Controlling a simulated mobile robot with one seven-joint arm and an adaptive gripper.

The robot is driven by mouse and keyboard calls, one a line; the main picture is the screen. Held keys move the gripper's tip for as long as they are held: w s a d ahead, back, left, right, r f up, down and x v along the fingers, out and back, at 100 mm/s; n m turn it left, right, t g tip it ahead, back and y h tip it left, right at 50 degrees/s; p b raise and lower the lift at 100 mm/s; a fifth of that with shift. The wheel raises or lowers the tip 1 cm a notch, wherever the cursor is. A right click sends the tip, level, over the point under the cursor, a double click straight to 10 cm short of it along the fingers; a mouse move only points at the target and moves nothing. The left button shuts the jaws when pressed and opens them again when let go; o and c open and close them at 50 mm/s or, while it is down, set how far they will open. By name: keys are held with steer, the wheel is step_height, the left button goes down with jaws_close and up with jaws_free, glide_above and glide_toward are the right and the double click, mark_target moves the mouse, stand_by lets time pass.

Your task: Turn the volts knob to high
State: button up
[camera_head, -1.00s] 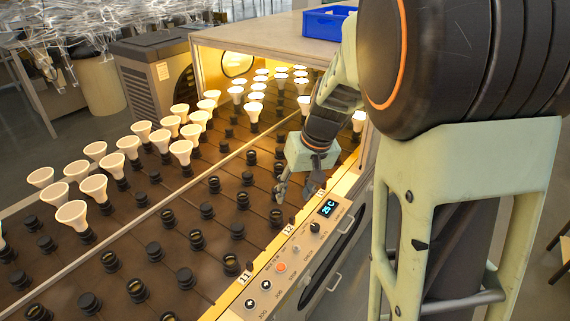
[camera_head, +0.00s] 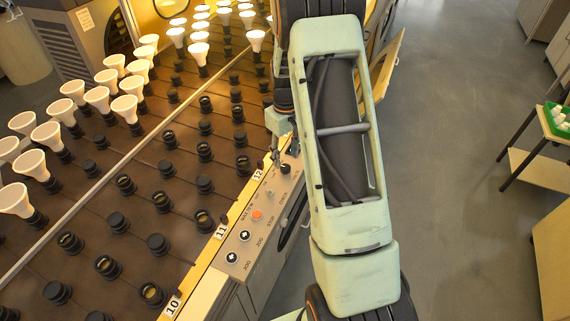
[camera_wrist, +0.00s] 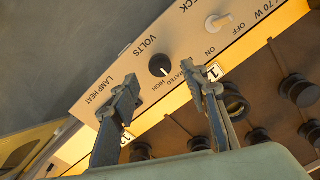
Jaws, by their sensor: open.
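The volts knob (camera_wrist: 160,65) is a round black knob with a white pointer mark, on the beige control panel (camera_wrist: 130,58). VOLTS, RATED and HIGH are printed around it. Its pointer faces the lower right in the wrist view, toward the RATED and HIGH print; I cannot tell the exact setting. My gripper (camera_wrist: 163,88) is open, with one finger on either side of the knob in the picture and the tips apart from it. In the head view, my gripper (camera_head: 274,158) is small and partly hidden by my arm, close to a black knob (camera_head: 285,168) on the panel.
A toggle switch (camera_wrist: 218,20) marked ON and OFF sits beside the knob. Grey floor (camera_head: 455,130) is open at right.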

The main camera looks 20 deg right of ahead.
mark_target(285, 167)
steer(key=shift+f, duration=2.2)
steer(key=shift+c, duration=0.3)
jaws_close()
